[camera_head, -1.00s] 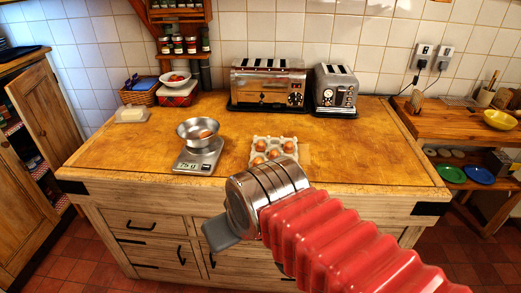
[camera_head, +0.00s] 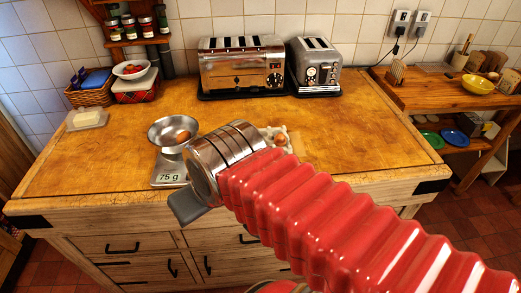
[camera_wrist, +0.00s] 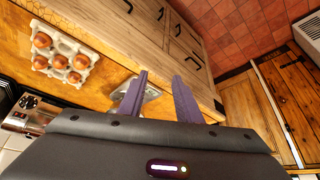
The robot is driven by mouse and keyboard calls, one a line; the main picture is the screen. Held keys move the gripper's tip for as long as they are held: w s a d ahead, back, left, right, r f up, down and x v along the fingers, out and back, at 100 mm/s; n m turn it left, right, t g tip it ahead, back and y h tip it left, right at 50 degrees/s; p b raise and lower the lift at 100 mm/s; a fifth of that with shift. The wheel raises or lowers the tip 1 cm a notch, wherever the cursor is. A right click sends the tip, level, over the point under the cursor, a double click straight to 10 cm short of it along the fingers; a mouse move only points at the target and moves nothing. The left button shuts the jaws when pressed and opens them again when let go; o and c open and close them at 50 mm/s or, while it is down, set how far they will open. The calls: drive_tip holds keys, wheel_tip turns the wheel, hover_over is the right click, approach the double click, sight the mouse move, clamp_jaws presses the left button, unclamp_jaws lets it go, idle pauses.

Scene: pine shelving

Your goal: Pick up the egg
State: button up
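Several brown eggs (camera_wrist: 80,62) sit in a pale egg carton (camera_wrist: 68,47) at the left of the wrist view. In the head view my arm hides most of the carton (camera_head: 291,138); one egg (camera_head: 280,139) shows. Another brown egg (camera_head: 184,136) lies in a metal bowl (camera_head: 166,129) on a kitchen scale (camera_head: 167,172) reading 75 g. My gripper (camera_wrist: 160,75) is open, with two purple fingers apart and nothing between them. In the head view, my gripper (camera_head: 185,208) is in front of the worktop's front edge, near the scale. One finger partly covers a metallic object in the wrist view.
Two toasters (camera_head: 242,66) (camera_head: 316,65) stand at the back of the wooden worktop (camera_head: 357,119). The worktop's right part is clear.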

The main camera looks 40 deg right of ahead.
drive_tip(key=o, duration=0.3)
drive_tip(key=shift+w+d+r, duration=0.1)
drive_tip(key=shift+w+d, duration=0.05)
drive_tip(key=shift+o, duration=0.9)
drive_tip(key=shift+w+d+r, duration=0.1)
drive_tip(key=shift+w+d, duration=0.15)
drive_tip(key=shift+w, duration=0.05)
drive_tip(key=shift+o, duration=0.4)
drive_tip(key=w+d+r+m+g, duration=0.1)
drive_tip(key=w+d+m, duration=0.1)
drive_tip(key=w+d, duration=0.3)
drive_tip(key=d, duration=0.2)
drive_tip(key=shift+w+d+r, duration=0.3)
drive_tip(key=shift+w+r, duration=0.05)
drive_tip(key=w+d+f+m, duration=0.1)
drive_tip(key=w+d+m, duration=0.1)
drive_tip(key=d, duration=0.9)
drive_tip(key=w+d+f+m+g, duration=0.1)
drive_tip(key=w+d+m, duration=0.1)
drive_tip(key=d, duration=1)
drive_tip(key=shift+w+d+f, duration=0.25)
drive_tip(key=shift+w+f, duration=0.1)
drive_tip(key=shift+w, duration=0.4)
